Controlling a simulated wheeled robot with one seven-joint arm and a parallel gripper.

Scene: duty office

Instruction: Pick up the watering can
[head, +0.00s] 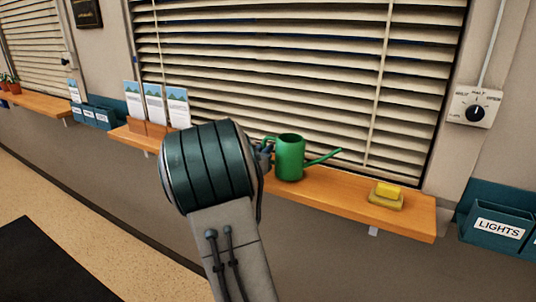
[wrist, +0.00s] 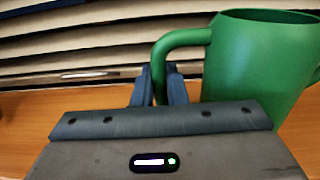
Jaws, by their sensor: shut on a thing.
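The green watering can (head: 289,158) stands upright on the wooden sill shelf in front of the blinds, its spout pointing right. In the wrist view its body (wrist: 260,60) fills the right side, with the handle (wrist: 185,40) curving to the left. My gripper (wrist: 160,85) is at the handle's lower part, its two fingers on either side of it and shut on it. In the head view my gripper (head: 265,157) shows only partly at the can's left side, mostly hidden behind my arm. The can seems to rest on the shelf.
The wooden shelf (head: 330,196) also bears a yellow sponge (head: 388,190) on a dish to the right and several brochures (head: 154,104) in holders to the left. Blinds (head: 300,75) hang close behind. A teal bin labelled LIGHTS (head: 497,228) is at the far right.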

